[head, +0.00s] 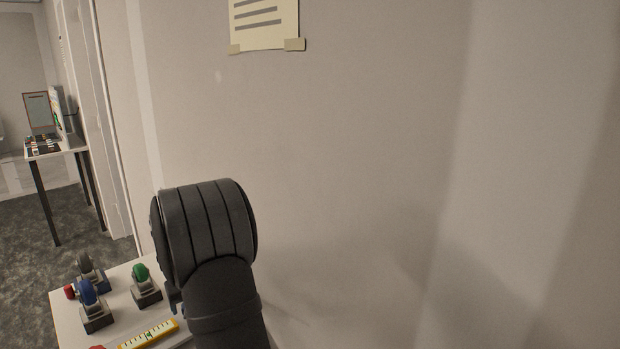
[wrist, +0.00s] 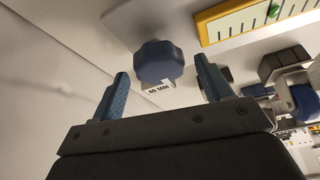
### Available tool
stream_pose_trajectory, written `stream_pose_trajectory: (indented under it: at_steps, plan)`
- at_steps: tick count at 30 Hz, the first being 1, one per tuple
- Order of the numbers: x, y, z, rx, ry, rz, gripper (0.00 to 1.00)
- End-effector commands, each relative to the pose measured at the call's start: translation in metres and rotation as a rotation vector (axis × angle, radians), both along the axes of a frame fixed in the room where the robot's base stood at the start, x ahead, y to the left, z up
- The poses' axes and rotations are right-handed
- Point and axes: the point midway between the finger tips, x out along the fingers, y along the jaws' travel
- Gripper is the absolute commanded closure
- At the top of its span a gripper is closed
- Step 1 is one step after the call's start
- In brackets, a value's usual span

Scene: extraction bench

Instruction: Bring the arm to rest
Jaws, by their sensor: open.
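My gripper (wrist: 160,68) is open in the wrist view, with its two blue fingers spread apart. A dark blue knob (wrist: 158,60) with a white label that appears to read "60 MIN" shows between and beyond the fingertips. Gaps show on both sides of the knob, and nothing is held. I cannot tell how far the knob is from the fingers in depth. In the head view my dark arm rises at the bench's right side; the gripper and this knob are not seen there.
A wall (head: 370,150) stands behind my arm. A side table (head: 55,150) is far left.

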Motion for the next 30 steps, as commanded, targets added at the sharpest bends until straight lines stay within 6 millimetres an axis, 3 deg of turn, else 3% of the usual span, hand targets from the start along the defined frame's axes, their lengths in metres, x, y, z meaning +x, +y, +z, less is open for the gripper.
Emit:
stream_pose_trajectory:
  at_steps: [21, 30]
  plan:
    - [0.0016, -0.0014, -0.0003, 0.0, 0.002, 0.36, 0.28]
    - [0.0019, -0.0016, 0.0, -0.001, 0.002, 0.427, 0.28]
